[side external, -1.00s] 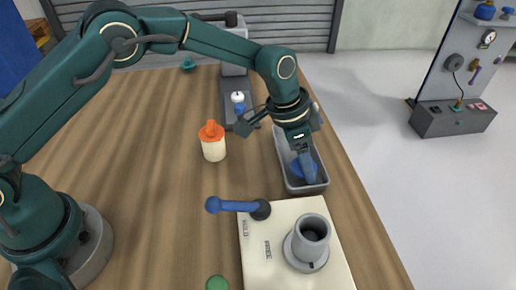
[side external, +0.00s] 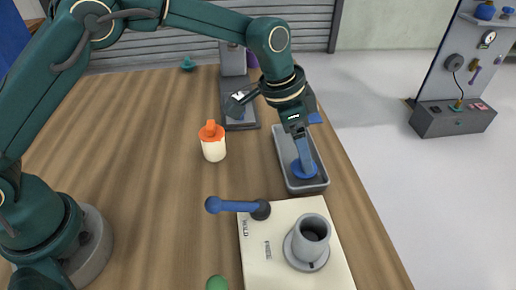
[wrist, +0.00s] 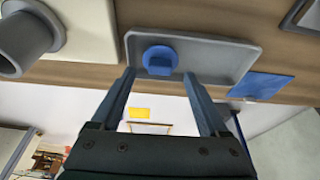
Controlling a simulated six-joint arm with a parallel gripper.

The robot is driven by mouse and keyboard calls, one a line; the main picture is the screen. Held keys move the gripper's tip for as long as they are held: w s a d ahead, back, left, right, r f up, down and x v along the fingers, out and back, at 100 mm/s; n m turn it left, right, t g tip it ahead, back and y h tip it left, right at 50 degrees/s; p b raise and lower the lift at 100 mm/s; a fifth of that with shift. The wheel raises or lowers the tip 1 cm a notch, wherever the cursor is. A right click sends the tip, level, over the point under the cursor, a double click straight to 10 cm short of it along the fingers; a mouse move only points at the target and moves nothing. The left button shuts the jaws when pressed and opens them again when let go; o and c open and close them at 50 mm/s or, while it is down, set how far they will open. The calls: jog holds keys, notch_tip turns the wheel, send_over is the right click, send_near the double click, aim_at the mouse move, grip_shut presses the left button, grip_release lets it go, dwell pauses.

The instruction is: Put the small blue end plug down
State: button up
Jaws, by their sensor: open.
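The small blue end plug (side external: 305,172) lies in the grey tray (side external: 317,186), near the tray's front end. In the wrist view the plug (wrist: 160,58) shows as a round blue disc with a raised grip, in the left part of the tray (wrist: 228,62). My gripper (side external: 304,160) points down over the tray. In the wrist view its two fingers (wrist: 159,74) are spread apart with nothing between them, and the plug lies just beyond their tips.
A cream fixture plate (side external: 262,270) with a grey cylinder (side external: 312,233) and a blue-handled lever (side external: 237,206) stands in front of the tray. An orange-topped cream bottle (side external: 212,143) stands left of it. A flat blue piece (wrist: 262,86) lies beside the tray.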

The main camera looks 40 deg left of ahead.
jog(key=s+a+r+n+t+y, duration=0.15)
jog(key=s+a+r+n, duration=0.25)
jog(key=s+a+r, duration=0.85)
jog(key=s+a+f+n+t, duration=0.1)
jog(key=s+a+n, duration=0.1)
jog(key=s, duration=0.2)
jog(key=s+a+f+n+y, duration=0.1)
jog(key=s+a+n, duration=0.2)
jog(key=s, duration=0.2)
jog(key=shift+s+t, duration=0.2)
jog(key=shift+t, duration=0.15)
